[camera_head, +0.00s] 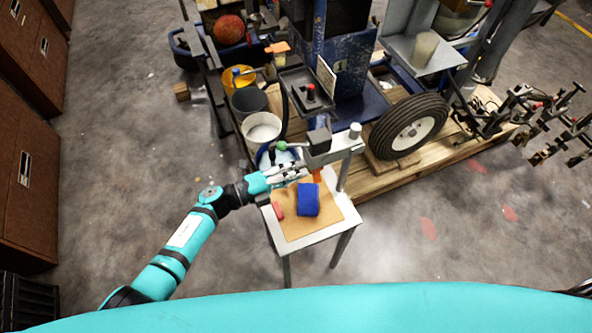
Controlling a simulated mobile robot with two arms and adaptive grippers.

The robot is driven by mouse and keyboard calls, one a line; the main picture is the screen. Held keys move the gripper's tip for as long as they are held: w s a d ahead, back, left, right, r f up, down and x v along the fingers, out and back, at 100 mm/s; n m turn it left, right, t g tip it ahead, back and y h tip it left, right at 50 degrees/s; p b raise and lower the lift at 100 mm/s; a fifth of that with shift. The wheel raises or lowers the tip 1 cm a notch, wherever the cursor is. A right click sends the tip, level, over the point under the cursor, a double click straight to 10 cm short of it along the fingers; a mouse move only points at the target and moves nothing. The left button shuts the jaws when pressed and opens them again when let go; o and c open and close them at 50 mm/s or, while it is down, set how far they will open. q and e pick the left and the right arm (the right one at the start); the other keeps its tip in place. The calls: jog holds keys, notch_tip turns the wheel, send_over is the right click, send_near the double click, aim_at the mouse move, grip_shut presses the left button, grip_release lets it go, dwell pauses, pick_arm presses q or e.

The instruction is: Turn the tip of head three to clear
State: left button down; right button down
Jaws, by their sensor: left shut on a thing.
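My left gripper (302,170) reaches in from the left above the small stand. Its fingers are closed beside a grey metal bracket with a dark block (318,140), and they seem to hold a small part there. A small orange piece (317,175) shows just below the fingertips; I take it for the spray tip, but its turn and any head number are too small to read. A green round knob (281,145) is just behind the gripper. My right gripper is out of view.
The small stand (333,228) carries a brown board with a blue sponge-like block (308,199) and a red piece (278,210). Behind are a white bucket (262,130) and a wheel (408,127) on a wooden pallet. Open floor lies at the right front.

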pick_arm(q)
jog(key=shift+d+n+p, duration=0.1)
jog(key=shift+n+p, duration=1.55)
jog(key=shift+n, duration=2.95)
jog(key=n+p, duration=0.2)
jog(key=n, duration=0.6)
